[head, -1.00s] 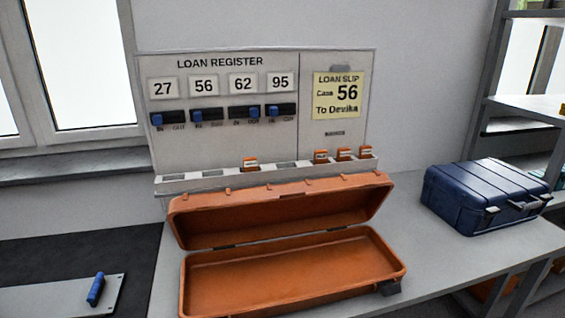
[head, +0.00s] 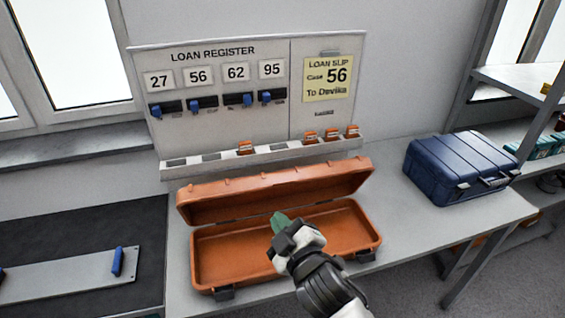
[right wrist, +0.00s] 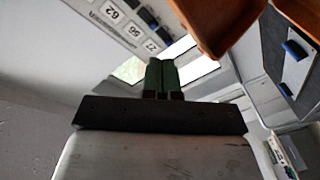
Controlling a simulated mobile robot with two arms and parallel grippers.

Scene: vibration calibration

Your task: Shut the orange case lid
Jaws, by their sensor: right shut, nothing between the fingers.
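The orange case (head: 205,262) stands open on the grey bench in the head view. Its lid (head: 290,188) is raised and leans back toward the register board. The visible part of the case's inside is empty. My right gripper (head: 280,220) is shut and empty, with green fingertips. In the head view it overlaps the case opening, in front of the lid; its exact height cannot be told. In the right wrist view the shut green fingers (right wrist: 161,75) point up the picture, and part of the orange case (right wrist: 222,22) shows at the top. My left gripper is not in view.
The loan register board (head: 220,110) stands behind the case, with a slotted ledge (head: 215,168) holding several orange tags. A closed blue case (head: 460,168) sits to the right on the bench. A grey plate with blue handles (head: 70,277) lies at the left.

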